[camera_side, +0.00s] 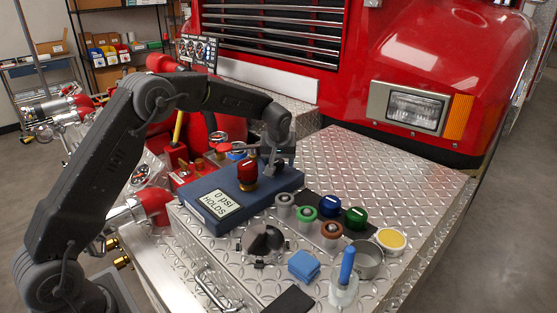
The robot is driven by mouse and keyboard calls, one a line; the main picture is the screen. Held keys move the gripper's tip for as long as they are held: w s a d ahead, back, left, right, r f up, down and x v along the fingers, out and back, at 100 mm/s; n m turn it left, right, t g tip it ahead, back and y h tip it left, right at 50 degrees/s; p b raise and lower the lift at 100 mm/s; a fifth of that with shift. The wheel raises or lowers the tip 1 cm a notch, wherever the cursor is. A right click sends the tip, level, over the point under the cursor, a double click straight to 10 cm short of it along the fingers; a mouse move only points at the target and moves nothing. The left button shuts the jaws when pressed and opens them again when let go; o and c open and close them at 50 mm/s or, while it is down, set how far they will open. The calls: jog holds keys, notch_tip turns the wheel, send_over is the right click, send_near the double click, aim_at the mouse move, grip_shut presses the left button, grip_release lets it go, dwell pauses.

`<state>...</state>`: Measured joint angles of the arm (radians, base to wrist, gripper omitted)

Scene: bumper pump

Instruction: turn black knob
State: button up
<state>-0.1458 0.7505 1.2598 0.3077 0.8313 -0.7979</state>
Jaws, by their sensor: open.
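A black knob (264,239) with a pale mark on top sits on a round metal base on the diamond-plate deck, in front of the blue box. My gripper (274,166) points down over the right part of the blue box (213,185), behind and above the black knob and well apart from it. It looks small and dark here, and I see nothing held in it. A red knob (247,172) stands on the blue box just left of my gripper. A label on the box reads "0 psi HOLDS".
Several capped fittings, including a green one (305,213) and a blue one (330,206), stand right of the black knob. A blue sponge (304,265), a metal cup (367,259) and a blue-handled tool (347,265) are in front. The deck's right side (400,180) is clear.

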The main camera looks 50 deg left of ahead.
jog(key=shift+r, duration=0.1)
jog(key=v, duration=1.3)
jog(key=shift+d+r, duration=0.2)
jog(key=shift+r, duration=0.05)
jog(key=shift+s, duration=0.15)
jog(key=s+d+r+m+t+h, duration=0.1)
jog(key=s+d+r+m, duration=0.15)
jog(key=s, duration=0.65)
jog(key=s+d+r+m+h, duration=0.1)
jog(key=s+d+r+m, duration=0.2)
jog(key=s, duration=0.7)
jog(key=s+d+f+m, duration=0.1)
jog(key=s+f, duration=0.1)
jog(key=s, duration=0.5)
jog(key=s+d+f+m+t+h, duration=0.1)
jog(key=s+d+f+m, duration=0.1)
jog(key=s, duration=0.6)
jog(key=shift+d, duration=0.25)
